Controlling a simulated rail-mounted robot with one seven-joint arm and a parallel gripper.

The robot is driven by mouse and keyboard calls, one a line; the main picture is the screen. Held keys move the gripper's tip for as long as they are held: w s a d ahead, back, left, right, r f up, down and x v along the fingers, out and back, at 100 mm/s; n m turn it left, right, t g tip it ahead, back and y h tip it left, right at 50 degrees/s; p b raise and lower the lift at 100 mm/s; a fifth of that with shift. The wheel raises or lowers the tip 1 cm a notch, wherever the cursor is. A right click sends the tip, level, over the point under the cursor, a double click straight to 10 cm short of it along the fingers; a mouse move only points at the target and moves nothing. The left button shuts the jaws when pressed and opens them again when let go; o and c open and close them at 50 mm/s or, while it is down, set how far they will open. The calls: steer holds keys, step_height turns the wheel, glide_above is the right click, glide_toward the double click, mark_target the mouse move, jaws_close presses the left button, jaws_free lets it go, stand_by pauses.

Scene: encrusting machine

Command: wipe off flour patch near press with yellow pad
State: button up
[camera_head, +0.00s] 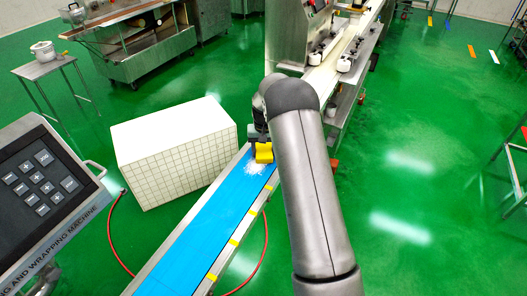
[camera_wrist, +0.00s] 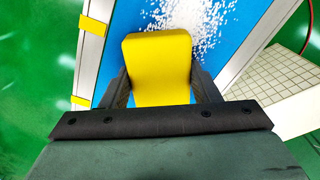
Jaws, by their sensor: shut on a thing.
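The yellow pad (camera_wrist: 160,68) is held between the two dark fingers of my gripper (camera_wrist: 162,88) in the wrist view. In the head view the yellow pad (camera_head: 264,153) shows over the far end of the blue conveyor belt (camera_head: 205,225), below my gripper (camera_head: 259,142), which is partly hidden by my arm. The white flour patch (camera_head: 258,167) lies on the belt just in front of the pad. In the wrist view the flour patch (camera_wrist: 195,18) spreads beyond the pad's upper edge. I cannot tell whether the pad touches the belt.
A white gridded box (camera_head: 175,152) stands left of the belt. A control panel (camera_head: 45,190) is at the left edge. The metal machine (camera_head: 300,35) rises beyond the belt. Yellow marks (camera_head: 212,277) line the belt's right rail. A red hose (camera_head: 112,235) curves over the green floor.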

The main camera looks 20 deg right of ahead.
mark_target(249, 177)
steer(key=shift+s+a+r+b, duration=0.1)
steer(key=shift+s+a+b, duration=0.6)
steer(key=shift+s+a, duration=2)
steer(key=shift+s+a+b, duration=0.45)
steer(key=shift+s+a, duration=0.85)
steer(key=shift+s, duration=0.05)
steer(key=shift+w+d, duration=1.5)
steer(key=shift+w, duration=0.05)
steer(key=shift+w+d+f, duration=0.2)
steer(key=shift+w+d, duration=1.25)
steer(key=shift+d, duration=0.1)
steer(key=shift+w+d+r, duration=0.15)
steer(key=shift+w+d, duration=0.85)
steer(key=shift+w, duration=0.05)
steer(key=shift+a, duration=0.1)
steer(key=shift+s+a+b, duration=0.55)
steer(key=shift+s+a, duration=1.3)
steer(key=shift+s, duration=0.05)
steer(key=shift+s+a, duration=0.85)
steer(key=shift+s+a+f+b, duration=0.15)
steer(key=shift+s+a+b, duration=0.2)
steer(key=shift+s+a, duration=0.35)
steer(key=shift+s+a+f+b, duration=0.1)
steer(key=shift+s+a+b, duration=0.2)
steer(key=shift+s+a, duration=0.35)
